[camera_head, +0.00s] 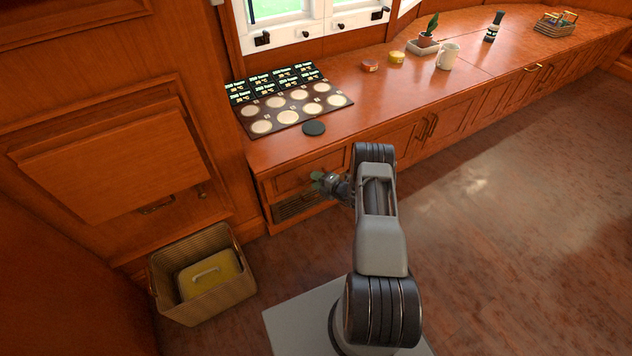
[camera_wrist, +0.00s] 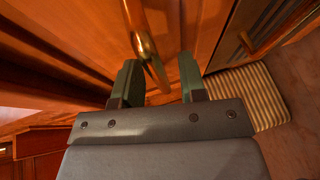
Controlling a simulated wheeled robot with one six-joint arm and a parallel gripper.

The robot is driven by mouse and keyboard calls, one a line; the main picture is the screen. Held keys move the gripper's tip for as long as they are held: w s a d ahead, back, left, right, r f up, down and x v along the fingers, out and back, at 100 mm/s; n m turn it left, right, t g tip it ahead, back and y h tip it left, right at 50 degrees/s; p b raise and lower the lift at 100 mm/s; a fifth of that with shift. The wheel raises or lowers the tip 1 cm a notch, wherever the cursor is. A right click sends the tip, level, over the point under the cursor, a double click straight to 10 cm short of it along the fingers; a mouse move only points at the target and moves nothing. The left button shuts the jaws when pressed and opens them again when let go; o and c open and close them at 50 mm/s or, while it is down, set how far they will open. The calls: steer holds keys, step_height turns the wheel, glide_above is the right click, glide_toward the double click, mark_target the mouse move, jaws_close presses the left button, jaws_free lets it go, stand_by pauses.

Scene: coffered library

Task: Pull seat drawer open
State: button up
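The wooden window seat (camera_head: 375,140) runs along the wall under the window. Its seat drawer (camera_head: 290,178) is the panelled front at the near left end, above a slatted grille, and looks flush with the seat front. My gripper (camera_head: 318,182) is at this front, and its fingers partly cover it in the head view. In the wrist view, my gripper (camera_wrist: 160,80) has its two green fingers apart, with a brass handle (camera_wrist: 145,45) reaching down between them. I see a gap beside the handle, so no grip shows. The handle is hidden in the head view.
A wicker basket (camera_head: 228,294) with a yellow-lidded box stands on the floor at left. On the seat top lie a patterned board (camera_head: 290,108), a dark disc (camera_head: 314,128), small tins, a mug (camera_head: 448,57) and a plant. The floor at right is clear.

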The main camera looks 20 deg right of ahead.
steer(key=shift+w+a, duration=0.15)
steer(key=shift+w, duration=0.05)
steer(key=shift+c, duration=0.3)
jaws_close()
